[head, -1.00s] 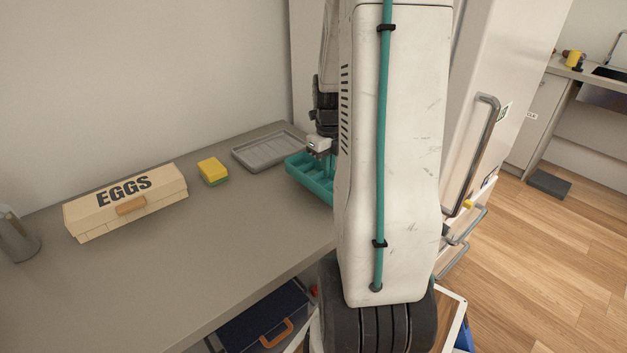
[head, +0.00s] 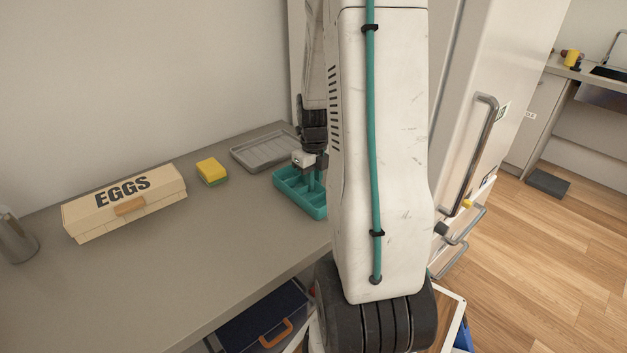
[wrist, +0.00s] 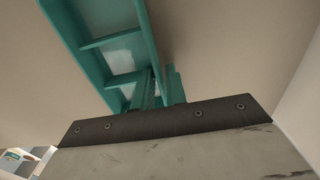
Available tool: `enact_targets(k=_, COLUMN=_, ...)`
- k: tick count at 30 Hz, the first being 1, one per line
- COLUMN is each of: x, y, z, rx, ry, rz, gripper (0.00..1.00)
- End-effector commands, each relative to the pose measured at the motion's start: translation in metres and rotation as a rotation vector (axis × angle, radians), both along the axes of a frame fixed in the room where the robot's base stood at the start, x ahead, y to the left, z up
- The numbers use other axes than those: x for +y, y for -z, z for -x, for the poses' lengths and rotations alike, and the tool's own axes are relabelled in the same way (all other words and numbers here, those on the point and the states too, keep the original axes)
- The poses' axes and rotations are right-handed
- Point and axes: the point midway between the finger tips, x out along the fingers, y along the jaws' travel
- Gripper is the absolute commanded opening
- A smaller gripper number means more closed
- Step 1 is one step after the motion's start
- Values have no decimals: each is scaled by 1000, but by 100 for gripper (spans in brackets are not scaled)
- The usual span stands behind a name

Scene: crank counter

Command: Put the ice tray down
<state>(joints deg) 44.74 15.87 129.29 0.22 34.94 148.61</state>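The ice tray (head: 290,194) is teal with several compartments. In the head view it is low over the counter, in front of the grey drip tray; I cannot tell if its underside touches the counter. My gripper (head: 313,180) is at the tray's right part, partly hidden by my arm, which also covers the tray's right end. In the wrist view the ice tray (wrist: 107,52) runs from the upper left to the teal fingers of my gripper (wrist: 160,88), which are closed around its wall.
The grey counter (head: 190,260) is clear in front. A shallow grey tray (head: 262,152) lies behind the ice tray. A yellow and green sponge (head: 211,171) and an egg box (head: 125,203) are to the left. A white fridge (head: 460,110) stands right.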

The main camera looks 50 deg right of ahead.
Motion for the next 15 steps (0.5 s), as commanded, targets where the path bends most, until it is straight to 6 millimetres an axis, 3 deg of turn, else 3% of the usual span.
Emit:
enact_targets(k=10, x=0, y=-2, z=0, rx=-2, ry=0, rz=1, gripper=25)
enact_targets(k=15, x=-1, y=-21, z=-1, rx=-4, ry=0, rz=4, gripper=25)
